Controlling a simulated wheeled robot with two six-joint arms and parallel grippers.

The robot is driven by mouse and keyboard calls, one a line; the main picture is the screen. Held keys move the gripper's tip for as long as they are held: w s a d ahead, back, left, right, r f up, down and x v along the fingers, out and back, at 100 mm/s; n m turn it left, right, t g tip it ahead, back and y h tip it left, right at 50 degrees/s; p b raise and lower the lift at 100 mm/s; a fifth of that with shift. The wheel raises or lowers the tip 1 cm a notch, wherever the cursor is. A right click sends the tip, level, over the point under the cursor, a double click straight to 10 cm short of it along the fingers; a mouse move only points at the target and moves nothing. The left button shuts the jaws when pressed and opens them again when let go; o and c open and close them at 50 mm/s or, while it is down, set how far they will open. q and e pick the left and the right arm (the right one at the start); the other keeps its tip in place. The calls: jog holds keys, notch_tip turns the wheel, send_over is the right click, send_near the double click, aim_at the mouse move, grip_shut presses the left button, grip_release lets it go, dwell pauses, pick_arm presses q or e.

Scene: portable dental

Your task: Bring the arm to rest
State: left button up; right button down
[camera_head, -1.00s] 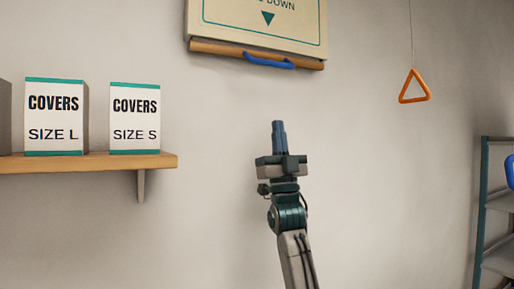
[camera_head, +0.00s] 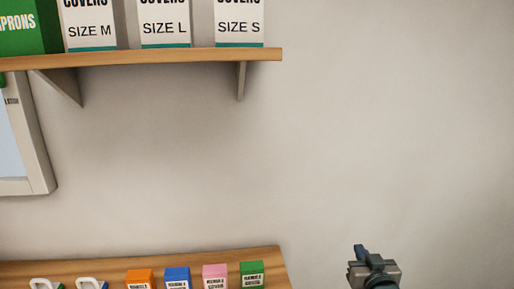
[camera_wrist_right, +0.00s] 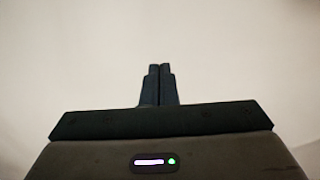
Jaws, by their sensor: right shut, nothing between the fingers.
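My right gripper (camera_head: 361,252) is at the lower right of the head view, in front of the bare wall and to the right of the table's end. In the right wrist view its two dark fingers (camera_wrist_right: 158,85) are together with nothing between them. Only pale, blank wall shows beyond the fingertips. Most of the right arm is below the head view's edge. My left gripper is not in view.
A wooden shelf (camera_head: 150,59) at upper left holds white cover boxes (camera_head: 165,28) and a green box (camera_head: 25,28). Below, a wooden table (camera_head: 200,259) carries several small coloured boxes (camera_head: 177,276). A framed panel (camera_head: 40,150) hangs at left. The wall at right is clear.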

jog(key=s+f+g, duration=0.6)
jog(key=s+f, duration=0.8)
jog(key=s, duration=0.1)
jog(key=s+f+n+g, duration=0.1)
jog(key=s+f+g, duration=0.3)
jog(key=s, duration=0.7)
jog(key=s+f+g, duration=0.3)
jog(key=s+f, duration=0.1)
jog(key=s, duration=0.7)
notch_tip(320, 180, down, 28)
jog(key=w+d+g, duration=0.1)
jog(key=d, duration=0.2)
jog(key=s+d+f+g, duration=0.1)
jog(key=s+f, duration=1.8)
jog(key=f, duration=0.2)
jog(key=shift+d+g+h, duration=0.15)
jog(key=shift+g+h, duration=0.15)
